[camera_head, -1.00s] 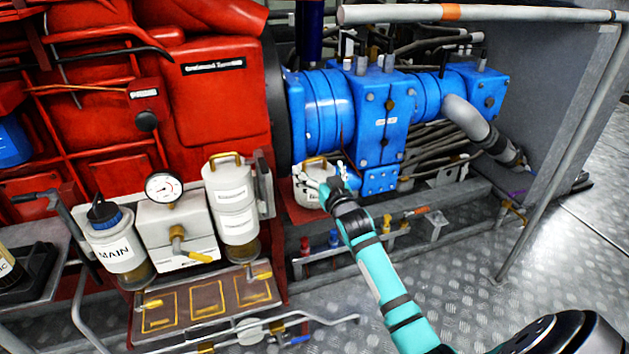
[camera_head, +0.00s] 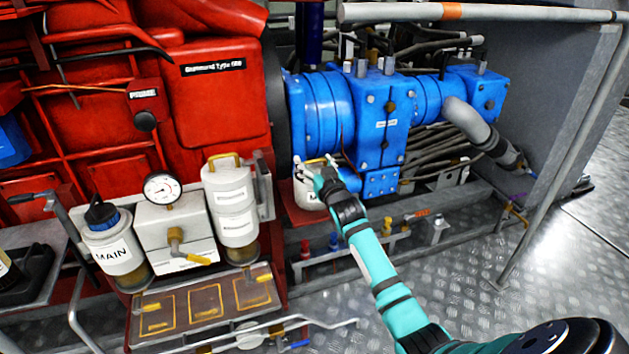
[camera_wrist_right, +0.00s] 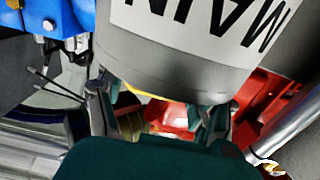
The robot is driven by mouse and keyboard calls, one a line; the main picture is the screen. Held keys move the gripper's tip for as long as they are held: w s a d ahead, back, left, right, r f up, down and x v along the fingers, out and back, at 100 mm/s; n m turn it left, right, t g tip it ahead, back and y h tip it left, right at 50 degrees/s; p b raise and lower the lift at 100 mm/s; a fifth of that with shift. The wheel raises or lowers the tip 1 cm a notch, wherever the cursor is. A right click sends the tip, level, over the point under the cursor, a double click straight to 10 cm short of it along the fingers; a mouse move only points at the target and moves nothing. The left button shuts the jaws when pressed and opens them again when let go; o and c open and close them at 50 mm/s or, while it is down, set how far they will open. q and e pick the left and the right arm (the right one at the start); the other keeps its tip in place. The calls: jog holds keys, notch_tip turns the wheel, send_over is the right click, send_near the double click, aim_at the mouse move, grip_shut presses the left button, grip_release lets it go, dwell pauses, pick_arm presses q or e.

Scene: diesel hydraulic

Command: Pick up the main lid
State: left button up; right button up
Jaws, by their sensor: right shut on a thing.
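A white canister (camera_head: 308,194) with a partly hidden label stands below the blue pump housing in the head view. In the right wrist view the canister (camera_wrist_right: 200,35) fills the top, with "MAIN" upside down on it. Its lid carries a yellowish handle (camera_head: 316,160), mostly covered by my gripper. My right gripper (camera_head: 317,169) is at the top of this canister, shut on the lid's handle. In the wrist view its two fingers (camera_wrist_right: 163,118) stand at the canister's top end; the exact contact is hard to see. My left gripper is out of view.
Another canister marked MAIN (camera_head: 112,252), with a blue cap, stands at left beside a gauge box (camera_head: 170,225) and a tall white canister (camera_head: 231,200). The blue machinery (camera_head: 375,120) is close behind my right gripper. Pipes and small valves (camera_head: 333,240) run below it.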

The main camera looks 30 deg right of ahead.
jog(key=c, duration=0.7)
jog(key=shift+c, duration=0.2)
jog(key=shift+r, duration=0.15)
